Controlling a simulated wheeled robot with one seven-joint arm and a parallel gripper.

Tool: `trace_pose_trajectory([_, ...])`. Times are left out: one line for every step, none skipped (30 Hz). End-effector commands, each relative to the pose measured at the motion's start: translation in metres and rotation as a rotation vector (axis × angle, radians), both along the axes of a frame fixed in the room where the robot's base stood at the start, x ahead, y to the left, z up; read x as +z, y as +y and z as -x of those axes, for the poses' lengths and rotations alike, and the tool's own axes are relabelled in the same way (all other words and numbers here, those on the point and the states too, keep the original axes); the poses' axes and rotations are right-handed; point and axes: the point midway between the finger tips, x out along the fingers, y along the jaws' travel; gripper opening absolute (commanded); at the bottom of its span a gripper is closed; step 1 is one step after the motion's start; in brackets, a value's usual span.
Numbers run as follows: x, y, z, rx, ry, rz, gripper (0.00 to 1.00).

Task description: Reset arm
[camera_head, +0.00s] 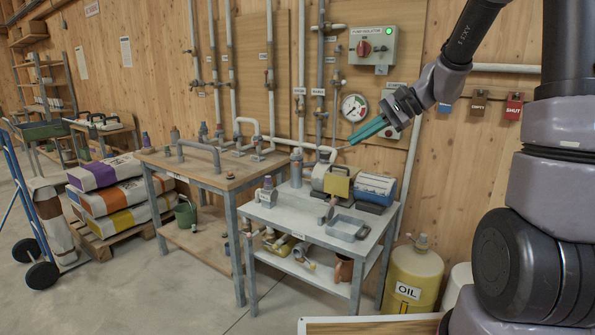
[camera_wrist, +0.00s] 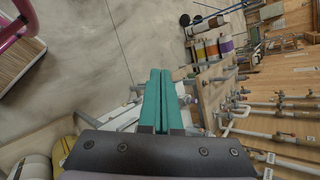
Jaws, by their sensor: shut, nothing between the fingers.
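My gripper (camera_head: 352,141) has teal fingers pressed together, with nothing between them. In the head view it is raised in front of the wooden wall, above the grey metal table (camera_head: 283,213), and it points down and left. Its fingertips appear near the pump (camera_head: 332,180) in the picture; I cannot tell the gap in depth. In the wrist view the shut fingers (camera_wrist: 164,72) point up the picture, over the grey floor and the table edge.
A wooden-topped bench (camera_head: 205,172) with pipe fittings stands left of the metal table. Wall pipes, a pressure gauge (camera_head: 354,107) and an isolator box (camera_head: 372,46) are behind my gripper. A yellow oil drum (camera_head: 413,280) stands at right. Stacked sacks (camera_head: 112,198) sit at left. Floor at front left is clear.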

Motion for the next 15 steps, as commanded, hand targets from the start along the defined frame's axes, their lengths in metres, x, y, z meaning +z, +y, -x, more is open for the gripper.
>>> trace_pose_trajectory([0.013,-0.001,0.018,0.029,-0.041,0.063,0.00])
trace_pose_trajectory([0.018,-0.003,0.027,0.044,-0.062,0.105,0.00])
trace_pose_trajectory([0.024,-0.005,0.041,0.065,-0.091,0.157,0.00])
trace_pose_trajectory([0.028,-0.008,0.050,0.077,-0.113,0.197,0.00])
trace_pose_trajectory([0.032,-0.011,0.059,0.088,-0.135,0.236,0.00])
trace_pose_trajectory([0.038,-0.016,0.071,0.102,-0.168,0.288,0.00])
trace_pose_trajectory([0.042,-0.019,0.080,0.112,-0.192,0.325,0.00])
trace_pose_trajectory([0.046,-0.023,0.089,0.120,-0.217,0.364,0.00])
trace_pose_trajectory([0.051,-0.028,0.100,0.131,-0.253,0.416,0.00])
trace_pose_trajectory([0.054,-0.033,0.108,0.136,-0.278,0.453,0.00])
trace_pose_trajectory([0.058,-0.037,0.116,0.141,-0.306,0.490,0.00])
trace_pose_trajectory([0.063,-0.044,0.127,0.145,-0.344,0.538,0.00])
trace_pose_trajectory([0.067,-0.048,0.134,0.149,-0.371,0.573,0.00])
trace_pose_trajectory([0.070,-0.053,0.141,0.150,-0.399,0.608,0.00])
trace_pose_trajectory([0.074,-0.059,0.150,0.152,-0.436,0.651,0.00])
